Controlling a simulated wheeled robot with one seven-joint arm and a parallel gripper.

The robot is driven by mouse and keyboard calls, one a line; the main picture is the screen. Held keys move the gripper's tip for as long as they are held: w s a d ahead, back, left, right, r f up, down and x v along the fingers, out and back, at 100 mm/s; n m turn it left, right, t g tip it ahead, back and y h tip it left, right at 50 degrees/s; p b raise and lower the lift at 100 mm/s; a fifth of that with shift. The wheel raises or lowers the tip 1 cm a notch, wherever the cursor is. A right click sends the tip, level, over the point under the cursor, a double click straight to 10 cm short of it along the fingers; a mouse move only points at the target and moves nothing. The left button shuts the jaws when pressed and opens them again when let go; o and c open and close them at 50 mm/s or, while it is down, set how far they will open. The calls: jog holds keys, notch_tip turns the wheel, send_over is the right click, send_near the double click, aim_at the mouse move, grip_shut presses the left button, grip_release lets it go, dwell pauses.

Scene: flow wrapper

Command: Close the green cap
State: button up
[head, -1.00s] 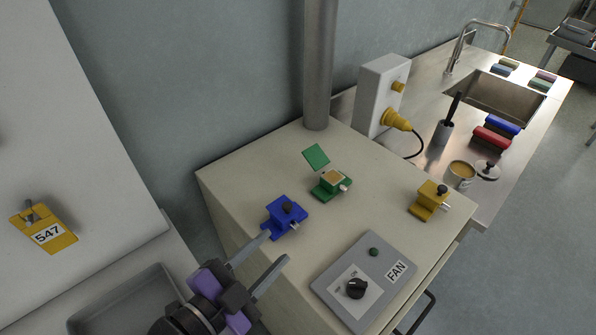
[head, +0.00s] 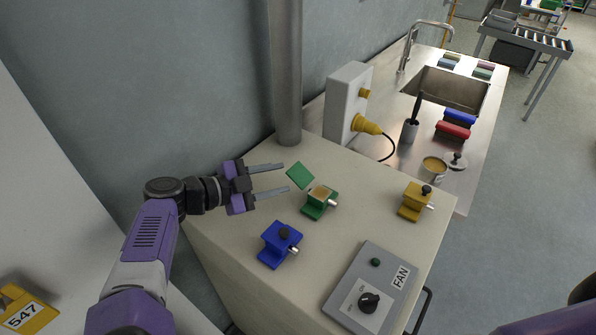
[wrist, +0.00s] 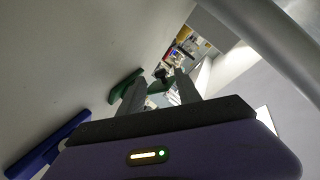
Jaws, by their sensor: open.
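The green cap (head: 300,175) is a flat square lid, tilted up and open at the left side of its green base (head: 319,206). The base sits on the cabinet top and shows a tan top face and a small pale stub at its right. My gripper (head: 286,178) is open and empty, just left of the green cap, with its fingers pointing right toward it. I cannot tell whether a fingertip touches the cap. In the wrist view the green cap (wrist: 125,86) shows beside the left finger, and the blue unit (wrist: 48,146) lies at lower left.
A blue capped unit (head: 280,243) stands in front of the green one. A yellow unit (head: 415,201) stands at the right. A grey FAN panel (head: 371,290) lies near the front edge. A vertical pipe (head: 287,75) rises behind. The cabinet top between the units is clear.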

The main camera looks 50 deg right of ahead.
aim_at(303, 173)
jog(key=p+x, duration=0.2)
jog(key=x, duration=0.4)
jog(key=shift+d, duration=0.35)
jog(key=shift+x, duration=0.8)
jog(key=shift+f, duration=0.1)
jog(key=shift+c, duration=0.2)
grip_shut()
